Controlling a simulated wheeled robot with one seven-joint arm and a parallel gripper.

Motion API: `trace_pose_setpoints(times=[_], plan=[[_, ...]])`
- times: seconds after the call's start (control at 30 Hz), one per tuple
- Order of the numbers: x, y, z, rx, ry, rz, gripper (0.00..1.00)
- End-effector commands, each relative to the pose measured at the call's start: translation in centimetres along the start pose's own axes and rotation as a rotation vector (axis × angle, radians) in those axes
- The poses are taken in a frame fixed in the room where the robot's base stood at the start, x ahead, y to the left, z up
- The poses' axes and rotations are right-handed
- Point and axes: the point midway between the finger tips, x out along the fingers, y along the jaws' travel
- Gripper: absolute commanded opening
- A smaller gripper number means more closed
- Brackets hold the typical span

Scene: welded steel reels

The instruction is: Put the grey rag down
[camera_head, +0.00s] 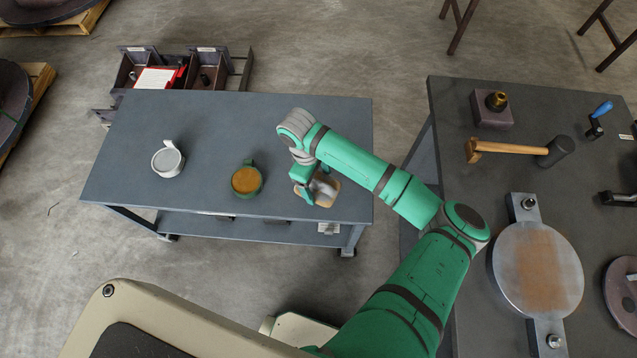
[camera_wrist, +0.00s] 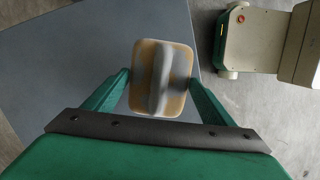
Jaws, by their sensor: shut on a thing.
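The grey rag (camera_head: 326,190) is a small, rounded square piece, mottled grey with tan edges. In the wrist view the rag (camera_wrist: 160,78) has a raised grey ridge down its middle. My gripper (camera_head: 316,183) is shut on it, one green finger on either side, near the right end of the blue-grey table (camera_head: 215,135). The rag is over the tabletop near its front edge; whether it touches the top I cannot tell. The fingers partly hide it in the head view.
A light grey mug (camera_head: 168,160) and a green mug (camera_head: 246,180) with orange-brown contents stand left of my gripper. Bare tabletop lies between and behind them. A dark workbench (camera_head: 455,110) with a mallet (camera_head: 505,149) is at right. Open bins (camera_head: 128,72) sit behind the table.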

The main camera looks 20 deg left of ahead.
Motion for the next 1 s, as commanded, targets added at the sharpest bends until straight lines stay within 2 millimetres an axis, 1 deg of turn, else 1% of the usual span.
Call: trace_pose_setpoints(times=[0.03, 0.1, 0.33, 0.5, 0.57, 0.93, 0.97, 1.0], plan=[[0.6, 0.4, -0.3, 0.000, -0.001, -0.001, 0.42], [1.1, 0.8, -0.5, 0.001, -0.001, -0.001, 0.42], [2.1, 1.6, -1.0, -0.001, 0.000, -0.001, 0.42], [4.4, 1.5, -1.4, 0.001, 0.000, -0.003, 0.42], [4.9, 1.6, -1.5, 0.001, 0.000, -0.002, 0.42], [5.2, 1.6, -1.6, 0.000, 0.001, -0.001, 0.42], [5.2, 1.6, -1.6, 0.000, 0.001, -0.001, 0.84], [5.2, 1.6, -1.6, 0.000, 0.001, -0.001, 0.94]])
